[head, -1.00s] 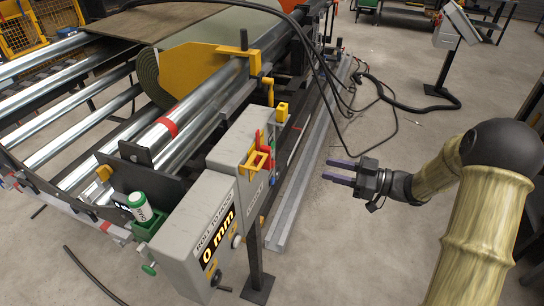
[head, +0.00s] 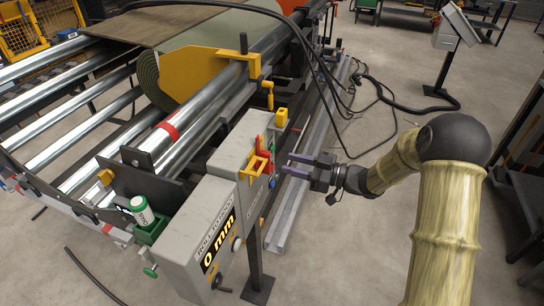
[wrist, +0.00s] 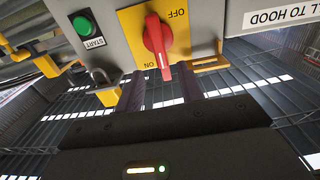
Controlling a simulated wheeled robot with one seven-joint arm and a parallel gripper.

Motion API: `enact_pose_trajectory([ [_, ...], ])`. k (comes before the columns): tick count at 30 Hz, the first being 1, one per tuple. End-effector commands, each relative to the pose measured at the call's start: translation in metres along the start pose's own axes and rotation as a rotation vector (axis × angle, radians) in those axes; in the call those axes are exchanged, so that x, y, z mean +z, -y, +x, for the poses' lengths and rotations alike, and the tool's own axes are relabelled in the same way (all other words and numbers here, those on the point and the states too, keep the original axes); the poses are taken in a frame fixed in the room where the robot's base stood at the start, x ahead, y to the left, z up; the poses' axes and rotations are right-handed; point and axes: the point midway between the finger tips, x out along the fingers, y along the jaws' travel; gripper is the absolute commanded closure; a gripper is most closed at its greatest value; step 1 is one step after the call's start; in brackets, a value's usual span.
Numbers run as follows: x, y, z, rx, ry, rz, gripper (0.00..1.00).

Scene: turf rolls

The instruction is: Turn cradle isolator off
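The cradle isolator is a red rotary handle (wrist: 158,40) on a yellow plate (wrist: 129,22) marked OFF and ON. In the wrist view, the handle's white-marked end points down, near the ON label. In the head view, the red and yellow isolator (head: 258,164) is on the side of the grey control box (head: 236,150). My gripper (head: 287,164) is beside that face, to its right. The fingertips are just below the handle; contact is not visible.
A green START button (wrist: 82,25) is left of the isolator in the wrist view. Yellow brackets (wrist: 208,63) flank the plate's lower edge.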

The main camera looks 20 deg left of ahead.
Motion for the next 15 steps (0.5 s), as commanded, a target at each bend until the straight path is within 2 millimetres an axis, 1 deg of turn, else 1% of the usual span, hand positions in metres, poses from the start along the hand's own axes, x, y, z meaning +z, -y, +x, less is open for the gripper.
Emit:
enact_pose_trajectory([
  [1, -0.001, 0.001, 0.01, -0.005, -0.001, 0.001, 0.62],
  [3, -0.002, 0.001, 0.022, -0.003, -0.001, -0.001, 0.62],
  [9, -0.001, 0.001, 0.054, -0.003, 0.0, 0.0, 0.62],
  [12, -0.001, 0.001, 0.063, -0.002, -0.001, 0.0, 0.62],
  [15, 0.0, 0.0, 0.066, -0.001, 0.0, 0.0, 0.62],
])
